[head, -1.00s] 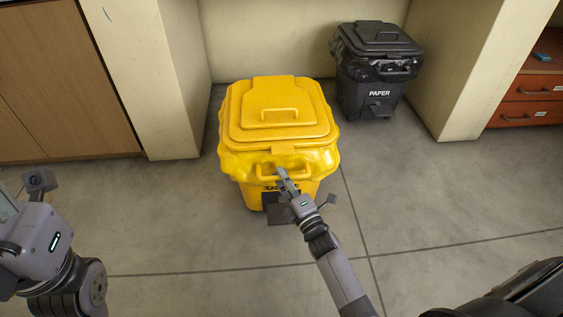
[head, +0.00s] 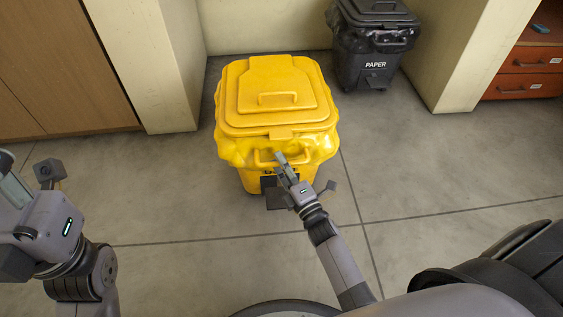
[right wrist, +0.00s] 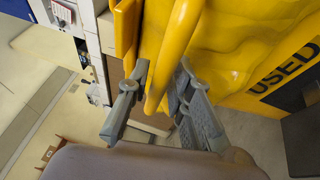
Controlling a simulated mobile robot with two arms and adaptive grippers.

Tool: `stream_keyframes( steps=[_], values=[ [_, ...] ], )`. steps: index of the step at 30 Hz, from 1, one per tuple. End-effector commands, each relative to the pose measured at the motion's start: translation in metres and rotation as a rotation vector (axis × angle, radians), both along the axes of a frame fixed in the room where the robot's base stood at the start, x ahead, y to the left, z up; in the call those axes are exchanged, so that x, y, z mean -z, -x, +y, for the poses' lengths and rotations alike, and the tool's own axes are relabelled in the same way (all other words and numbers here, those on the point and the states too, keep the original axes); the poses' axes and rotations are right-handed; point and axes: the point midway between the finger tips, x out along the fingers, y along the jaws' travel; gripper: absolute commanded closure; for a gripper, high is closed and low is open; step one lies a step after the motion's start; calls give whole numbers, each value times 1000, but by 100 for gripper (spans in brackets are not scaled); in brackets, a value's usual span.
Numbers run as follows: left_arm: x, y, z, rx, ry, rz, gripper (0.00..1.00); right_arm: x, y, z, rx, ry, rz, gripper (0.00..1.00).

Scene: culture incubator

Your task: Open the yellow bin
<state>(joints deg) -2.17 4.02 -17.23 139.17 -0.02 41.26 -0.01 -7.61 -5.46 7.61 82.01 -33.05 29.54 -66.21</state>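The yellow bin (head: 276,95) stands on the floor in the middle of the head view, its lid (head: 295,118) closed. The lid has a raised handle on top, and a front handle bar (right wrist: 170,55) juts out below the lid's rim. My right gripper (head: 280,160) is at the bin's front. In the right wrist view its two fingers (right wrist: 160,72) are apart, with the yellow bar between them; whether they touch it I cannot tell. My left arm is at the left edge of the head view, with a pale, glassy piece beside its wrist; its fingers are not clear.
A black bin marked PAPER (head: 374,50) stands behind on the right, between wall pillars. A wooden cabinet (head: 60,70) is at the left and orange drawers (head: 525,85) are at the right. The floor around the yellow bin is clear.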

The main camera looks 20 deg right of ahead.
Motion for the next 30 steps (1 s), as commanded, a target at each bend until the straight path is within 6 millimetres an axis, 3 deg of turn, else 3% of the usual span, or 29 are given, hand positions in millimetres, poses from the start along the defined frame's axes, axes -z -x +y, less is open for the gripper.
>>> stream_keyframes(
  steps=[5, 16, 30],
  values=[
    [0, 0, 0, 0, 0, 0, 60, 0, 0, 0, 0, 1, 0, 67],
    [-2, 2, 1, -1, 1, -8, 60, 2, 7, -1, 0, 1, 2, 67],
    [-1, 1, 0, -1, 1, -3, 60, 17, 95, -11, 1, 1, 3, 67]
  ],
)
